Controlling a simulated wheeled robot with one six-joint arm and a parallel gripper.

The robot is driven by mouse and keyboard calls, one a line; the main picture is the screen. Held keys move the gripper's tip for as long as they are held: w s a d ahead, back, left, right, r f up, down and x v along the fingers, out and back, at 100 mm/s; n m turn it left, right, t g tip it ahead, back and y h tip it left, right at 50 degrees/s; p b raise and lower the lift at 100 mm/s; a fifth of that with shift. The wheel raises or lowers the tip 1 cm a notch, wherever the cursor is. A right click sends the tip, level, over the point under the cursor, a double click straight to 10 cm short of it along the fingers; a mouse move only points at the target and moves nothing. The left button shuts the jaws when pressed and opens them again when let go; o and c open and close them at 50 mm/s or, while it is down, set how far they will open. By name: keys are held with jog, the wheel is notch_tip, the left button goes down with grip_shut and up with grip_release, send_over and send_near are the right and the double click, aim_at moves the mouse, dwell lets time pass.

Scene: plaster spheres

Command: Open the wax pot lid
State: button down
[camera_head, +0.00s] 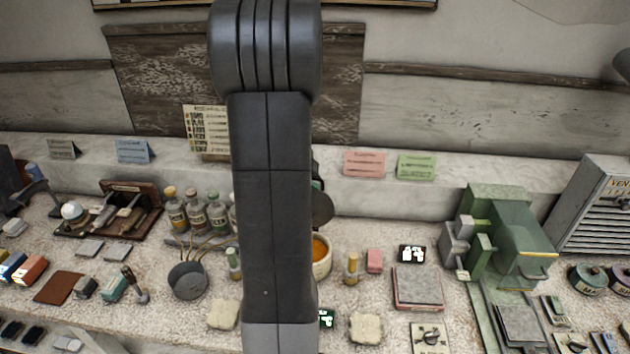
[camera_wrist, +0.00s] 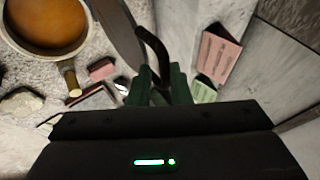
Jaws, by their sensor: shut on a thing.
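The wax pot (camera_head: 326,268) stands on the bench with orange wax showing inside; my arm hides its left part in the head view. In the wrist view the pot (camera_wrist: 12,48) is at the upper left, its mouth uncovered in the part that shows. The lid (camera_head: 322,210) is a dark disc, tilted up on edge behind and above the pot. In the wrist view the lid (camera_wrist: 118,30) is beside the pot, with a dark curved handle (camera_wrist: 153,47). My gripper (camera_wrist: 164,85) is shut on this handle between its green fingers. My arm mostly hides the gripper in the head view.
A small yellow-capped bottle (camera_head: 352,268) and a pink block (camera_head: 374,260) stand right of the pot. Several bottles (camera_head: 196,212) and a dark pan (camera_head: 188,280) are left of my arm. Pink (camera_head: 364,163) and green (camera_head: 417,166) cards stand on the ledge behind.

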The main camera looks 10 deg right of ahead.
jog(key=shift+s+d+f, duration=0.15)
jog(key=shift+s+f, duration=0.1)
jog(key=shift+f, duration=0.25)
jog(key=c, duration=1.5)
grip_release()
jog(key=shift+c, duration=0.2)
jog(key=shift+r, duration=0.15)
jog(key=v, duration=1.4)
jog(key=shift+w+r+b, duration=0.2)
jog(key=shift+w+b, duration=0.1)
jog(key=shift+b, duration=0.05)
jog(key=x, duration=1.2)
jog(key=shift+d+f+p, duration=0.15)
jog(key=shift+f+p, duration=0.15)
jog(key=shift+p, duration=0.05)
